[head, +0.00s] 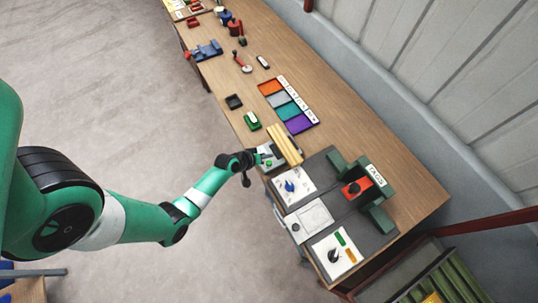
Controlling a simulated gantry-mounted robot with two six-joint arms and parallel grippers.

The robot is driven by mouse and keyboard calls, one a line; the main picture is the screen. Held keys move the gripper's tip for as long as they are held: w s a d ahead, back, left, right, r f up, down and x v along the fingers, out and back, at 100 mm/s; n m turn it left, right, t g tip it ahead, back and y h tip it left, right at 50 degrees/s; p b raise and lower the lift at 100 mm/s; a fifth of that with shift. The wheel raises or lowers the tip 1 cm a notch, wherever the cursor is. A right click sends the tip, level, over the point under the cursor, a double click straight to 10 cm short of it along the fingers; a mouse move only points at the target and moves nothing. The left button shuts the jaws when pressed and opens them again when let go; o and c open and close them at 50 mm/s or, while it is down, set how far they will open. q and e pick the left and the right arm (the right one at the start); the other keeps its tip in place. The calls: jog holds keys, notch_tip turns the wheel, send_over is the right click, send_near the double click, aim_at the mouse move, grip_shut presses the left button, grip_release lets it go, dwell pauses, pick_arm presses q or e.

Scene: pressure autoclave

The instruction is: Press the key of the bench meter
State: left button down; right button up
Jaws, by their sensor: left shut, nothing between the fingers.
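My left arm reaches in from the left, and its dark gripper (250,160) is shut and empty at the near edge of the bench. It is beside a small pale device (266,150) with a green spot on it. This device may be the bench meter, but its label and key are too small to make out. The gripper partly covers the device's left side, and I cannot tell whether they touch. My right gripper is not in view.
A yellow slatted block (285,145) stands right beside the pale device. Below are a white panel with a blue knob (291,186), a panel with a black knob (333,255) and a green-framed red unit (356,188). Coloured trays (287,106) lie further up the wooden bench (345,123).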

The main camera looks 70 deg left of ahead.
aim_at(267, 164)
pick_arm(q)
jog(key=shift+f+b, duration=1.55)
jog(key=shift+f, duration=0.65)
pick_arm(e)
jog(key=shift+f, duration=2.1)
pick_arm(q)
jog(key=shift+f+b, duration=0.35)
jog(key=shift+f, duration=0.1)
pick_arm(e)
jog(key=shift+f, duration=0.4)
pick_arm(q)
jog(key=shift+f+b, duration=0.45)
jog(key=shift+f, duration=0.05)
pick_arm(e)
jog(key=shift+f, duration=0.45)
pick_arm(q)
jog(key=shift+r, duration=0.15)
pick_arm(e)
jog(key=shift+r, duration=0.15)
pick_arm(q)
jog(key=shift+r+p, duration=0.8)
jog(key=shift+p, duration=0.1)
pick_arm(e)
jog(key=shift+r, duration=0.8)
pick_arm(q)
jog(key=shift+r, duration=0.1)
